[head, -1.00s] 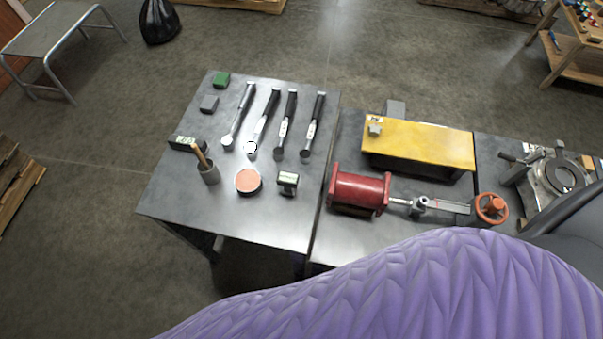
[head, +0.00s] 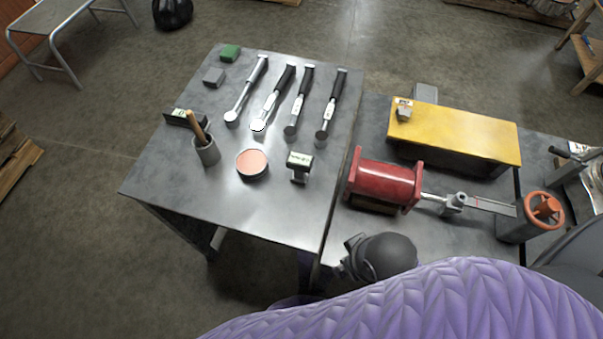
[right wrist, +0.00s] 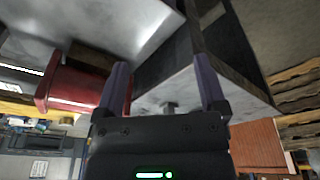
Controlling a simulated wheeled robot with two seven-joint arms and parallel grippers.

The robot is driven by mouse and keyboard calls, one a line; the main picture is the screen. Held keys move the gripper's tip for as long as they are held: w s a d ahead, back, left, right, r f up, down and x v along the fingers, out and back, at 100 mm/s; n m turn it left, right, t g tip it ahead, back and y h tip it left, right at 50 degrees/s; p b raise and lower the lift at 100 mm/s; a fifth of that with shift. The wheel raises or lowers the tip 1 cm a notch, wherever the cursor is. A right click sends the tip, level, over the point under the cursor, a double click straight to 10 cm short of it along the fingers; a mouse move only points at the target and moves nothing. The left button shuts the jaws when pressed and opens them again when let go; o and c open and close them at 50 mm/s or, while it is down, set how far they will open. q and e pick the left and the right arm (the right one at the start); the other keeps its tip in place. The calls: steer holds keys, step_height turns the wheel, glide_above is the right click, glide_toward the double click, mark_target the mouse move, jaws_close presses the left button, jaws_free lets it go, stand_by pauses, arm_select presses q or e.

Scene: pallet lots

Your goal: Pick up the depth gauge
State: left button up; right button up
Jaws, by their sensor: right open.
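I cannot tell for sure which thing is the depth gauge. A small dark T-shaped tool with a pale labelled top (head: 299,162) stands near the front right of the left table (head: 225,212) in the head view, and it may be the gauge. My right arm enters at the bottom, right of that table's front corner, below the red cylinder. In the right wrist view my right gripper (right wrist: 162,78) has its two fingers apart with nothing held between them. The gauge is not clearly seen there. My left gripper is not in view.
A red cylinder (head: 385,182) and yellow-topped bench (head: 455,130) stand right. The front left tabletop is clear.

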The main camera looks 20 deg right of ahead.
step_height(320, 180, up, 2)
steer(key=b, duration=0.2)
steer(key=n+t+y, duration=0.5)
steer(key=n+y, duration=0.4)
steer(key=y, duration=0.2)
glide_toward(302, 160)
steer(key=w, duration=0.1)
steer(key=b+x, duration=0.1)
steer(key=x, duration=0.2)
steer(key=b+x, duration=0.1)
steer(key=x, duration=0.2)
steer(key=b+x, duration=0.1)
steer(key=x, duration=0.2)
steer(key=shift+s+a+f, duration=0.15)
steer(key=shift+a+f, duration=0.25)
steer(key=shift+a, duration=0.2)
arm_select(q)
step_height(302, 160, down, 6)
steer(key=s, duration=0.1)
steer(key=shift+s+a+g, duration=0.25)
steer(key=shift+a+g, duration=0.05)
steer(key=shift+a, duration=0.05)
arm_select(e)
steer(key=shift+r, duration=0.1)
jaws_close()
